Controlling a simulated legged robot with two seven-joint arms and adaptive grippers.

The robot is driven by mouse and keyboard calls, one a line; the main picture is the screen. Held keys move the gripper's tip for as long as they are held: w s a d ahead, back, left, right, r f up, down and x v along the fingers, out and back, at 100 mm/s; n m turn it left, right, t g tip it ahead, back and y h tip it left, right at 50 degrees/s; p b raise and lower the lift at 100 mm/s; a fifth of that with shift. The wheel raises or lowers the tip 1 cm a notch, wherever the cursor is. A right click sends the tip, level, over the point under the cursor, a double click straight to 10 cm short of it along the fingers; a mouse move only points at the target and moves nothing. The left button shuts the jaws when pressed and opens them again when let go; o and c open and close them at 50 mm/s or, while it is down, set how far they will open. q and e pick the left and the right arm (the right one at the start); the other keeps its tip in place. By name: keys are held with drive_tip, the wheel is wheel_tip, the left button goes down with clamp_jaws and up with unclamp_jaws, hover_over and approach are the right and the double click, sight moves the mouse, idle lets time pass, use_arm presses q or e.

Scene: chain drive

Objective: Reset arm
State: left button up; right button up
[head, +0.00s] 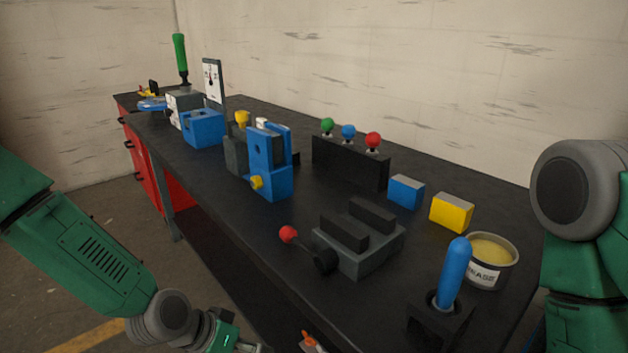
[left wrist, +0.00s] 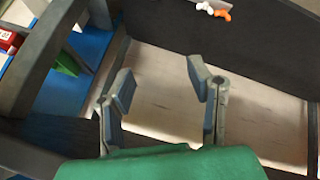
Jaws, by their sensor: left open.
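My left arm (head: 100,265) comes in from the left in the head view and hangs low in front of the workbench. Only the back part of its gripper shows there, at the bottom edge. In the left wrist view my left gripper (left wrist: 165,95) is open, with two grey fingers apart and nothing between them. My right arm (head: 580,210) shows at the right edge of the head view. Its gripper is out of view.
The black workbench (head: 235,215) carries a vise (head: 360,240) with a red-knobbed handle, a blue lever (head: 452,275), a grease tin (head: 490,260), a blue block (head: 406,191), a yellow block (head: 452,212) and blue fixtures (head: 268,165). Floor (head: 90,215) lies open at left.

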use_arm(q)
drive_tip(key=s+a+f+n+g+y, duration=0.15)
drive_tip(key=s+f, duration=0.25)
drive_tip(key=s, duration=0.4)
drive_tip(key=s+a+f+g+y, duration=0.1)
drive_tip(key=s+a+f+y, duration=0.2)
drive_tip(key=s, duration=0.4)
drive_tip(key=s+a+f+n+y, duration=0.1)
drive_tip(key=s+a+n+y, duration=0.1)
drive_tip(key=s+a, duration=0.7)
drive_tip(key=shift+s+a+f+g, duration=0.25)
drive_tip(key=shift+s+g, duration=0.2)
